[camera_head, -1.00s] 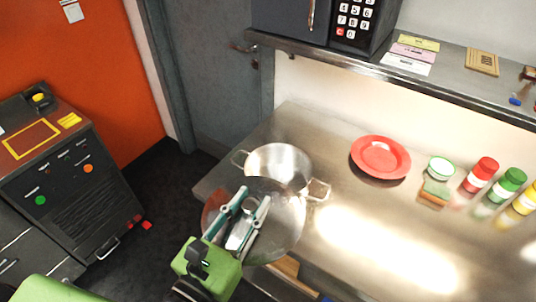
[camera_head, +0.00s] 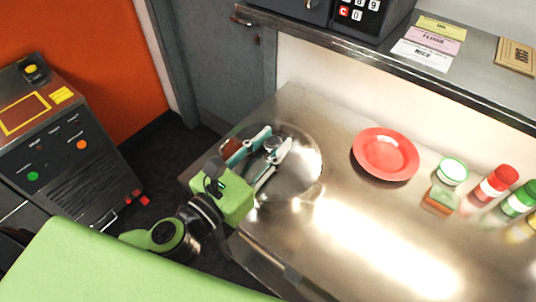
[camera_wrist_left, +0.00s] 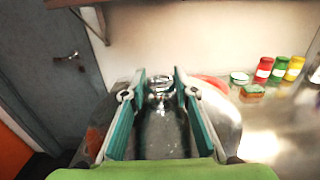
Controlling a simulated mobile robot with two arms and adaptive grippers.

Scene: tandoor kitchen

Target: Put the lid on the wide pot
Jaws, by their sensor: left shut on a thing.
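The lid is a round, shiny metal disc (camera_head: 303,168) over the left end of the steel counter in the head view. My left gripper (camera_head: 274,141) is shut on the lid's knob, and its teal fingers stand on either side of it. In the left wrist view the knob (camera_wrist_left: 160,88) sits between the fingertips, with the lid (camera_wrist_left: 224,112) spreading out below. The wide pot is hidden beneath the lid in the head view. I cannot tell whether the lid touches the pot's rim. My right gripper is not in view.
A red plate (camera_head: 385,155) lies right of the lid. Further right stand a small green-rimmed jar (camera_head: 452,171), a sponge (camera_head: 440,199) and several sauce bottles (camera_head: 492,185). A shelf (camera_head: 400,68) runs above the counter's back. The counter's front middle (camera_head: 370,240) is clear.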

